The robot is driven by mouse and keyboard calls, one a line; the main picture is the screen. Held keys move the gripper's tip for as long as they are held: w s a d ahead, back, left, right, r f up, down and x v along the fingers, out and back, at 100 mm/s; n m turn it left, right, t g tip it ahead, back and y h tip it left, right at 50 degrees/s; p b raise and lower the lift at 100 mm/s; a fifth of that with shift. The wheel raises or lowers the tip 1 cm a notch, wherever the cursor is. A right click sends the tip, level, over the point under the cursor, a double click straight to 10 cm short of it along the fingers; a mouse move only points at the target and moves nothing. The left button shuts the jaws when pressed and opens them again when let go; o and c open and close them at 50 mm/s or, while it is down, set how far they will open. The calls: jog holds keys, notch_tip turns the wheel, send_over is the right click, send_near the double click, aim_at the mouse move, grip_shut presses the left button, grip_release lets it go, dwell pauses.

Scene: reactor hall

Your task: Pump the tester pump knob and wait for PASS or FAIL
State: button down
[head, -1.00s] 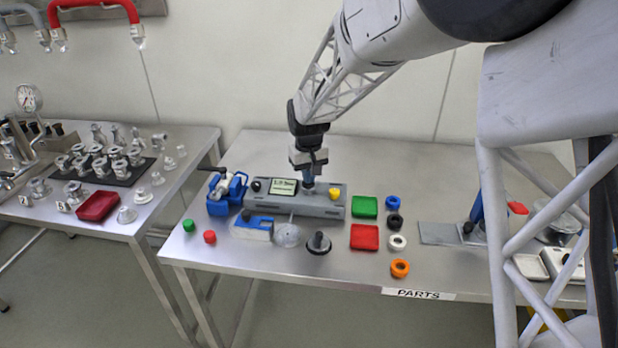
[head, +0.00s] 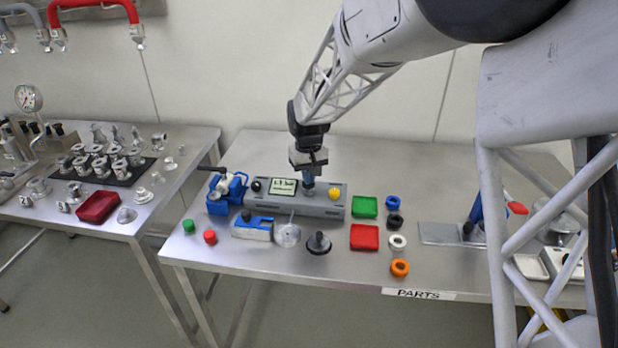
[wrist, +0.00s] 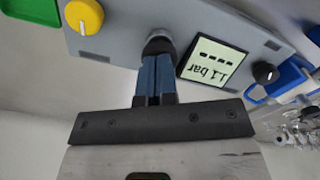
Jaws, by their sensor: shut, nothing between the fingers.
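The tester (head: 325,208) is a long grey box on the steel table, with a small display (head: 283,186), a black knob (head: 257,185) at its left and a yellow knob (head: 335,194) at its right. In the wrist view the display (wrist: 212,62) reads 1.1 bar with a row of dashes; no PASS or FAIL shows. The pump knob (wrist: 158,44) is round and dark grey, between display and yellow knob. My gripper (head: 308,181) is shut and points down at the pump knob. In the wrist view its blue fingertips (wrist: 156,70) are at the knob's top, seemingly touching it.
A blue clamp device (head: 226,193) stands left of the tester. In front are a blue-and-grey block (head: 252,229), a metal disc (head: 287,235) and a black-based plug (head: 319,243). Green (head: 364,207) and red (head: 364,237) trays and coloured rings lie to the right. The table behind the tester is clear.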

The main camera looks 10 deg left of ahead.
jog(key=shift+r, duration=2.35)
notch_tip(320, 180, up, 5)
